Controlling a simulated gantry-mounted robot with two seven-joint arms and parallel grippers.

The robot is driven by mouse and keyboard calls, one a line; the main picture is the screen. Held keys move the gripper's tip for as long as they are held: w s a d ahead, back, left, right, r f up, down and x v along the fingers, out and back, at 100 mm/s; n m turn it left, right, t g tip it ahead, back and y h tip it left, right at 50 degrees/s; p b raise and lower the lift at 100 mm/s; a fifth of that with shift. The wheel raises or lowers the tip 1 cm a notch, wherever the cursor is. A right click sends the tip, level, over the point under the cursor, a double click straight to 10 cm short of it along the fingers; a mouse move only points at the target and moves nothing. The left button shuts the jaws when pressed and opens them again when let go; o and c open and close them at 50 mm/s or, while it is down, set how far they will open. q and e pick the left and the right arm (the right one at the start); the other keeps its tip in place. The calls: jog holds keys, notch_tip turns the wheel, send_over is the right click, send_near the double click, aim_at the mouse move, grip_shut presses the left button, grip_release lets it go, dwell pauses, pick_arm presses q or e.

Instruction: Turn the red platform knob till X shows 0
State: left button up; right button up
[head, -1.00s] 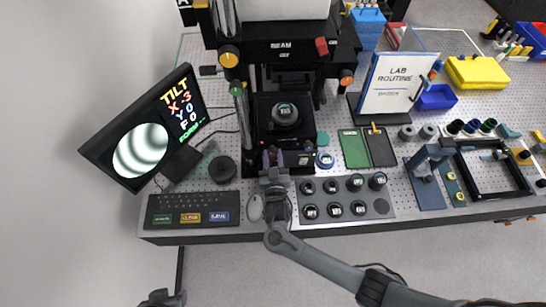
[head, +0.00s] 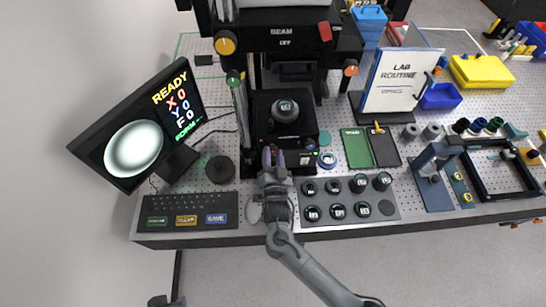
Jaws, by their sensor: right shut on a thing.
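The monitor (head: 132,150) at the left reads READY, with X 0, Y 0 and F 0, beside a smooth pale disc without stripes. The interferometer platform (head: 296,122) is black and carries a round dark part (head: 285,111). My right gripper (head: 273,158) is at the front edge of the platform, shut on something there. The red platform knob is hidden by its fingers, so I cannot see its colour or turn.
A keyboard (head: 186,211) lies front left. A tray of round dark pieces (head: 346,200) sits right of my right gripper. A LAB ROUTINE board (head: 398,80) stands behind it. The floor in front is clear.

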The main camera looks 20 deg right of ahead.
dwell(0.5)
jog(key=o, duration=1)
jog(key=shift+o, duration=0.2)
jog(key=b+v, duration=0.1)
jog(key=v, duration=0.9)
jog(key=shift+s+b, duration=0.35)
jog(key=shift+s, duration=0.05)
jog(key=shift+a, duration=0.1)
dwell(0.5)
